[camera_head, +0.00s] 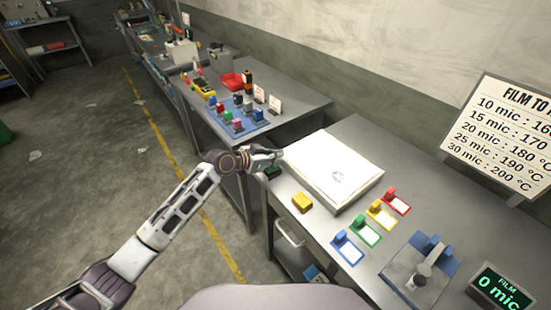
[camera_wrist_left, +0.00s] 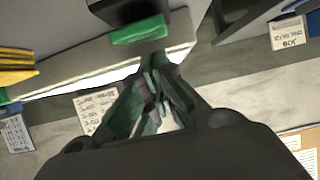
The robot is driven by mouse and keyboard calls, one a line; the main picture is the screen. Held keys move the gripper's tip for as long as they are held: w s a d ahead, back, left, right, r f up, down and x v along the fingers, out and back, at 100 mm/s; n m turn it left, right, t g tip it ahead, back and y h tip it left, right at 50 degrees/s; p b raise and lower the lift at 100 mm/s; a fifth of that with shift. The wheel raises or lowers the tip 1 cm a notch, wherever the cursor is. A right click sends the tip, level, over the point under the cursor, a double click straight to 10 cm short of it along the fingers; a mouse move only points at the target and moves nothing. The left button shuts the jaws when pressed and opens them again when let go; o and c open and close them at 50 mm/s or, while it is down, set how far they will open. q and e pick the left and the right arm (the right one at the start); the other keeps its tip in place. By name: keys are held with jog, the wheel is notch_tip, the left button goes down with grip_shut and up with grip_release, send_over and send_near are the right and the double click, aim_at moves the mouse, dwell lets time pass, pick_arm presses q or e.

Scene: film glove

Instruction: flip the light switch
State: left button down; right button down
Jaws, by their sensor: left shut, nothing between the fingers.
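I cannot make out a thing that is clearly a light switch. My left gripper (camera_head: 277,155) is shut and empty at the left edge of the near metal table, beside the white flat box (camera_head: 335,170). A small dark green block (camera_head: 272,172) sits at the table edge just below it. In the left wrist view the shut fingers (camera_wrist_left: 156,75) point toward a green block (camera_wrist_left: 140,29) with a dark part behind it; a small gap seems to remain. My right gripper is not in view.
Blue, green, yellow and red holders (camera_head: 361,231) stand along the near table (camera_head: 300,235). A device with a lever (camera_head: 424,270) and a film display (camera_head: 498,290) are at the lower right. Another table behind holds a blue rack (camera_head: 238,118). The floor at left is largely clear.

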pick_arm(q)
jog(key=shift+w+d+r+p, duration=0.1)
jog(key=shift+d+r+p, duration=0.1)
jog(key=shift+r+p, duration=1)
jog(key=b+v, duration=0.2)
jog(key=v, duration=0.8)
